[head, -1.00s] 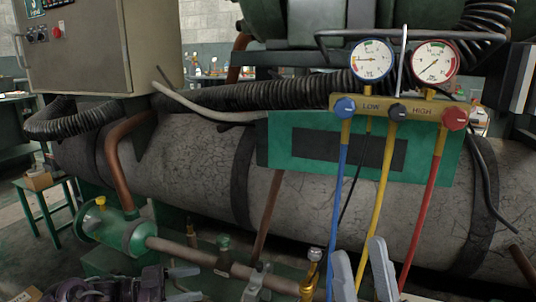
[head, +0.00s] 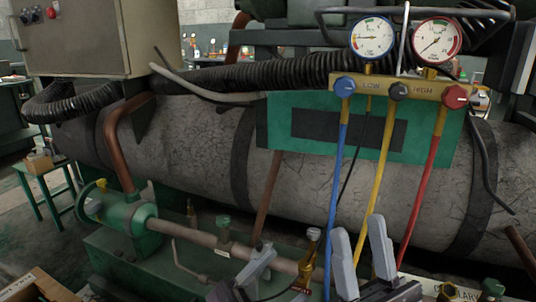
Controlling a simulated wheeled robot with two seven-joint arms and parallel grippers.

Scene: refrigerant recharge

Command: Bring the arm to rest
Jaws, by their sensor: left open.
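My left gripper (head: 243,278) is low in the middle of the head view, in front of the pipe of the green unit. One pale finger shows clearly, and its jaws are open with nothing seen in them. My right gripper (head: 364,256) is at the bottom, right of centre. Its two pale upright fingers stand apart, with the yellow hose (head: 374,190) passing behind them. The gauge manifold (head: 400,89) hangs above, with a blue hose (head: 337,190), the yellow hose and a red hose (head: 421,195). The hoses' lower ends are partly hidden.
A large grey cylinder (head: 200,150) spans the back. A green vessel (head: 128,217) with a pipe and a brass fitting (head: 311,245) lies in front. A grey cabinet (head: 85,45) is at the upper left.

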